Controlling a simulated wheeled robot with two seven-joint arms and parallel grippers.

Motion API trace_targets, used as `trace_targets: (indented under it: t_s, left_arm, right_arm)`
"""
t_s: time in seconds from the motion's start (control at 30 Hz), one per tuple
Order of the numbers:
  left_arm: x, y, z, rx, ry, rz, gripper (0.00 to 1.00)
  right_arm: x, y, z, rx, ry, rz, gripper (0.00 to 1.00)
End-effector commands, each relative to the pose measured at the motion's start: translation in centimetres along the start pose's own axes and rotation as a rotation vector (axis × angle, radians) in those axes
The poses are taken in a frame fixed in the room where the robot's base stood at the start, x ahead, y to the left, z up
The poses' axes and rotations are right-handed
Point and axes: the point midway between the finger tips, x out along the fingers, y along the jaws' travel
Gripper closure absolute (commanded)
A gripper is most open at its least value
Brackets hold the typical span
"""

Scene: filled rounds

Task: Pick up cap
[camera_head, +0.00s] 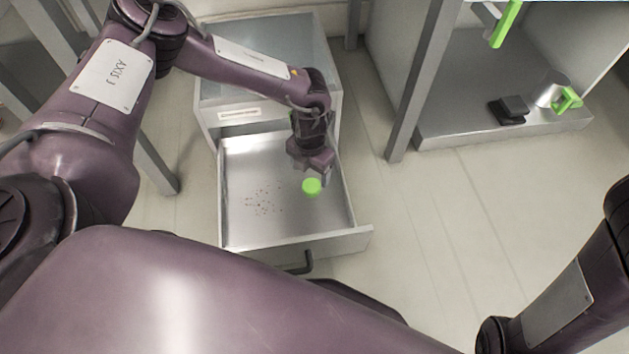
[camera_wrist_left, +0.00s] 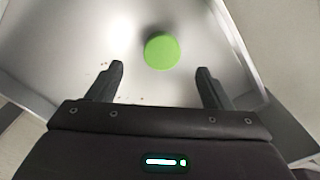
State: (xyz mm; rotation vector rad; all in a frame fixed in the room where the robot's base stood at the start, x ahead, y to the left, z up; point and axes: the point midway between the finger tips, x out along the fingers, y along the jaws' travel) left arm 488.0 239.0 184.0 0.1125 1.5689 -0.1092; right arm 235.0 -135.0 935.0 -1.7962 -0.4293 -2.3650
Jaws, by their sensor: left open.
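The cap is a round, bright green disc (camera_head: 312,187) lying on the floor of the open metal drawer (camera_head: 235,222), right of its middle. In the left wrist view the cap (camera_wrist_left: 162,52) is just beyond the fingertips, roughly centred between them. My left gripper (camera_head: 318,172) reaches down into the drawer beside the cap. In the wrist view its two fingers (camera_wrist_left: 160,82) are apart, with nothing between them. Whether the fingertips are level with the cap or above it, I cannot tell. My right arm shows at the lower right, but its gripper is out of view.
Small reddish-brown crumbs (camera_head: 262,200) are scattered on the drawer floor, left of the cap. The drawer walls and the dark front handle (camera_head: 300,264) are close around. At right, an open cabinet (camera_head: 460,130) holds a black object (camera_head: 509,110) and a metal mug with a green handle (camera_head: 568,100).

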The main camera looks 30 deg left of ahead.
Motion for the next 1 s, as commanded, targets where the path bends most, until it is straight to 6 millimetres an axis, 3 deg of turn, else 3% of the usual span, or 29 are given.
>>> trace_targets:
  t_s: [0.23,0.47,0.77,1.0]
  left_arm:
    - [2.4,-0.1,0.0,-0.001,0.0,-0.001,0.27]
    - [5.5,-0.3,0.0,-0.001,-0.001,0.0,0.27]
    - [5.6,-0.2,0.0,-0.003,-0.001,-0.002,0.27]
    - [5.6,-0.2,0.0,-0.003,-0.001,-0.002,0.58]
  right_arm:
    - [-0.4,0.4,-1.3,-0.022,0.028,0.012,0.64]
    - [-3.1,0.1,-1.9,-0.023,0.023,0.013,0.64]
    - [-3.1,0.1,-1.9,-0.022,0.022,0.013,0.64]
    - [-3.1,0.1,-1.9,-0.022,0.023,0.013,0.64]
